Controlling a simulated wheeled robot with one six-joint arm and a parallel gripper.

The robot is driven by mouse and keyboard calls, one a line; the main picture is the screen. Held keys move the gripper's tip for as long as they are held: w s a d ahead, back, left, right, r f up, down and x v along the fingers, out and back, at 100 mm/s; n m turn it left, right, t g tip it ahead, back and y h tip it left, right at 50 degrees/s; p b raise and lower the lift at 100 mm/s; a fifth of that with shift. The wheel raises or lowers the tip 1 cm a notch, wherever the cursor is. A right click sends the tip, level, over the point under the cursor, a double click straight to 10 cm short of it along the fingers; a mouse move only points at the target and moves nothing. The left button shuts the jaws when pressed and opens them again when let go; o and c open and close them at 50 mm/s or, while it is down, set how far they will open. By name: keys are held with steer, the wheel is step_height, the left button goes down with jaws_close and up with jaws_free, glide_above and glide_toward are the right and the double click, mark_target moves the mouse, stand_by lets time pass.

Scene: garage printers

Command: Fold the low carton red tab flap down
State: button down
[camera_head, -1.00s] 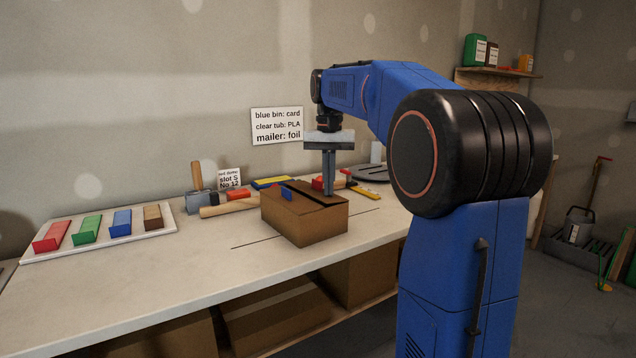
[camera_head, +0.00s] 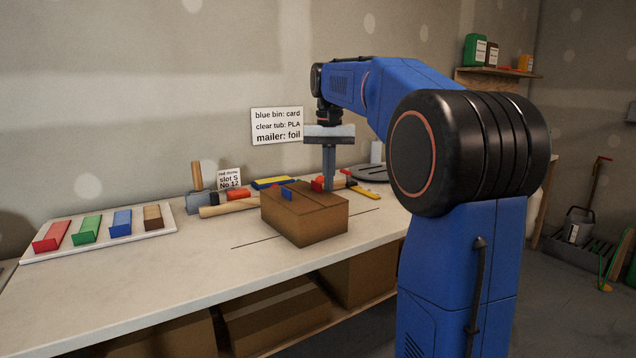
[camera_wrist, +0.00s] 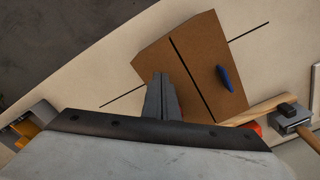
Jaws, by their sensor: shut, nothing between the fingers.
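The low brown carton (camera_head: 318,228) stands on the workbench; it also shows in the wrist view (camera_wrist: 190,55). A blue tab (camera_head: 286,194) stands up on its left flap and shows in the wrist view (camera_wrist: 225,78). The other flap lies about level with it, a narrow dark seam between them. A red piece (camera_head: 317,184), seemingly the red tab, shows just left of my fingers. My gripper (camera_head: 328,188) is shut and empty, pointing down over the red-tab side. I cannot tell whether its tips touch.
A white tray (camera_head: 52,256) with coloured blocks lies at the left of the bench (camera_head: 170,285). The bench in front is clear.

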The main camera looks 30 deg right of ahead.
steer(key=shift+r, duration=1.5)
steer(key=s+a+f+n+t, duration=0.1)
steer(key=s+a+f+n, duration=0.1)
steer(key=s+a+f, duration=0.45)
steer(key=s+a+f+n+t, duration=0.15)
steer(key=s+a+f, duration=0.25)
steer(key=s, duration=0.6)
steer(key=s+a+f+n+t, duration=0.1)
steer(key=s+a+f, duration=0.1)
steer(key=s+f, duration=0.5)
steer(key=s+a+f+n+t, duration=0.1)
steer(key=s+a+f+n, duration=0.1)
steer(key=s+f, duration=0.4)
step_height(320, 180, down, 3)
steer(key=shift+s+a+f, duration=0.2)
steer(key=shift+s+a, duration=0.15)
steer(key=shift+a, duration=0.3)
